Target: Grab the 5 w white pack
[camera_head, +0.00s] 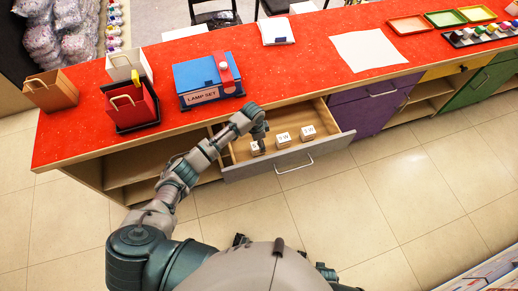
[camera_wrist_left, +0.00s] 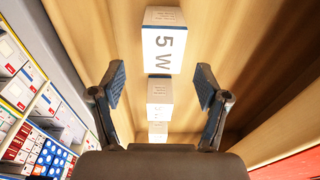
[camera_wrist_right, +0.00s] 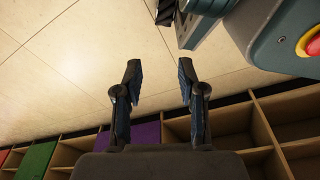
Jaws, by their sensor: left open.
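The 5 W white pack (camera_wrist_left: 163,50) is a white box with dark lettering, ahead of the fingers in the left wrist view. Two more white packs (camera_wrist_left: 160,98) (camera_wrist_left: 158,130) sit in line with it. In the head view several white packs sit in the open drawer (camera_head: 338,143), the leftmost pack (camera_head: 257,148) right below my left gripper (camera_head: 259,133). My left gripper (camera_wrist_left: 160,84) is open and empty, its fingers spread to either side of the row. My right gripper (camera_wrist_right: 159,78) is open and empty over floor, away from the drawer.
The red counter (camera_head: 290,62) above the drawer holds a blue lamp-set box (camera_head: 207,78), paper bags (camera_head: 50,91) and a white sheet (camera_head: 368,50). The drawer's grey front and wooden walls surround the packs. Tiled floor (camera_head: 380,210) in front is clear.

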